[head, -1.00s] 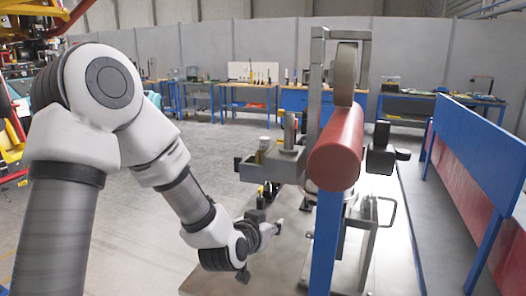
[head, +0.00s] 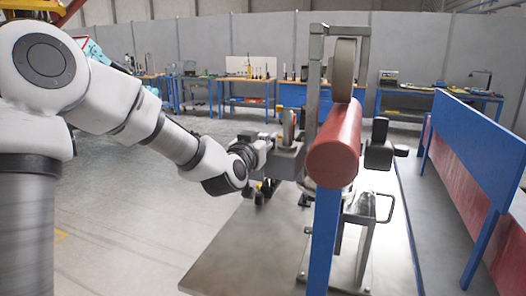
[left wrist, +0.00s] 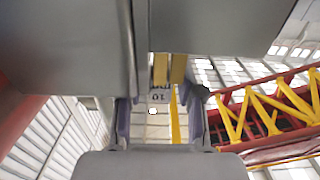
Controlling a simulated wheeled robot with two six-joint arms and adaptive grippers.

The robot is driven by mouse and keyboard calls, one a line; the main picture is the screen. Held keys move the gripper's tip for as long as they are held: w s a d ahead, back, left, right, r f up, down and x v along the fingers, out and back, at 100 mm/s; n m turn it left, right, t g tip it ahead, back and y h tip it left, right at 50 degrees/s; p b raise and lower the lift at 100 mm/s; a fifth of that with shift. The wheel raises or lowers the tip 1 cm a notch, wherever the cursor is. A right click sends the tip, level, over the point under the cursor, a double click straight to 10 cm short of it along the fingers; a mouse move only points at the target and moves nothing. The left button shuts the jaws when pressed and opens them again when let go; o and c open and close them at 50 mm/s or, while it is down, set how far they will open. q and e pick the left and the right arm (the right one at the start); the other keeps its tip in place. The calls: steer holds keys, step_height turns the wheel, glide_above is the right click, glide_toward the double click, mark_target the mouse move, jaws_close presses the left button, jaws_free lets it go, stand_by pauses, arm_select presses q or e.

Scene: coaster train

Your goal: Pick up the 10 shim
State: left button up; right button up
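My left gripper (head: 266,147) is at the grey bracket (head: 287,163) beside the red cylinder in the head view. In the left wrist view its two dark fingers (left wrist: 159,118) stand apart, one on each side of a pale tag-like plate (left wrist: 152,130). The plate has a small hole and an upside-down marking that looks like 10, so it appears to be the 10 shim. Two yellow-gold pieces (left wrist: 169,68) show just above it, between grey blocks. The gripper looks open, and contact with the plate cannot be told. My right gripper is not in view.
The red cylinder (head: 335,145) on a blue post (head: 324,230) is close to the right of the gripper. A grey wheel (head: 344,70) stands above it. A blue barrier (head: 480,150) runs along the right. The floor left of the stand is clear.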

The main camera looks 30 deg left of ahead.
arm_select(q)
steer(key=shift+s+d, duration=0.1)
jaws_close()
